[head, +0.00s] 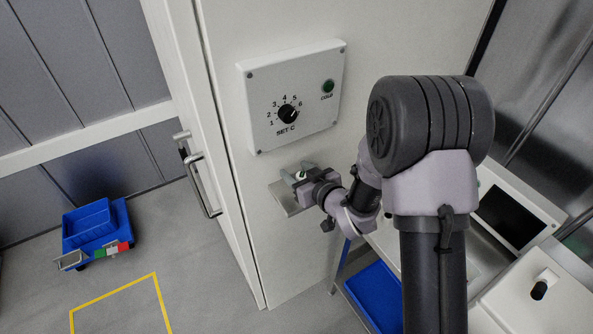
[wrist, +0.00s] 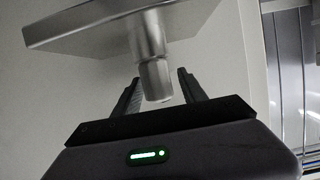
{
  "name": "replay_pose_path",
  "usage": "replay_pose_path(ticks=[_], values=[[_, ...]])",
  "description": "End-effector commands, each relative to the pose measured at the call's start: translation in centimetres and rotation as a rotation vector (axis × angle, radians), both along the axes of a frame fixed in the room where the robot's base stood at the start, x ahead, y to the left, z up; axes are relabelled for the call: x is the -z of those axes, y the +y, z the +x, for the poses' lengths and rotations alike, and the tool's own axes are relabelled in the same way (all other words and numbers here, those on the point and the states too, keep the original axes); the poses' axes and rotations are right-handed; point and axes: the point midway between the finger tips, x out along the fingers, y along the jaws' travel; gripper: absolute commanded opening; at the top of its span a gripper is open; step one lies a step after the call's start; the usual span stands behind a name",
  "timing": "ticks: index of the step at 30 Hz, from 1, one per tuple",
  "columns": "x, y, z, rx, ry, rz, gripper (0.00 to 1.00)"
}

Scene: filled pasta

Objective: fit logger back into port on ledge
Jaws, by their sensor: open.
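A steel ledge (head: 288,200) juts from the white wall below the dial box; it also fills the top of the wrist view (wrist: 85,30). A steel upright (wrist: 147,32), which looks like the port, joins the ledge. A narrower steel cylinder (wrist: 156,77), which looks like the logger, sits in line with it, seated at its end. In the head view a small white and green top (head: 301,174) shows there. My gripper (wrist: 158,84) is open, with one finger on each side of the cylinder and visible gaps. The joint between cylinder and port is not clear.
A dial box (head: 292,97) with a green lamp is on the wall above. A door handle (head: 200,180) is to the left. A blue cart (head: 94,232) stands on the floor. A blue tray (head: 375,294) and a bench (head: 490,262) lie to the right.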

Motion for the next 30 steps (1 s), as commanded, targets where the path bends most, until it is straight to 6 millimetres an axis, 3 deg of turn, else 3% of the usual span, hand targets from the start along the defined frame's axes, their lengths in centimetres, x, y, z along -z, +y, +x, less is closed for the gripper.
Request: replay_pose_path(ticks=[15,20,23,26,27,29,30], values=[[-3.8,-5.7,-8.3,0.003,-0.001,0.0,0.49],[-4.0,-6.1,-9.1,0.0,0.001,0.001,0.49],[-4.7,-7.0,-8.6,0.039,0.009,-0.023,0.49],[-7.8,-11.1,-7.5,0.219,0.072,-0.096,0.49],[-9.5,-13.4,-7.9,0.323,0.121,-0.12,0.49],[-12.2,-16.4,-10.0,0.479,0.22,-0.123,0.49],[-13.6,-17.8,-12.2,0.568,0.296,-0.102,0.49]])
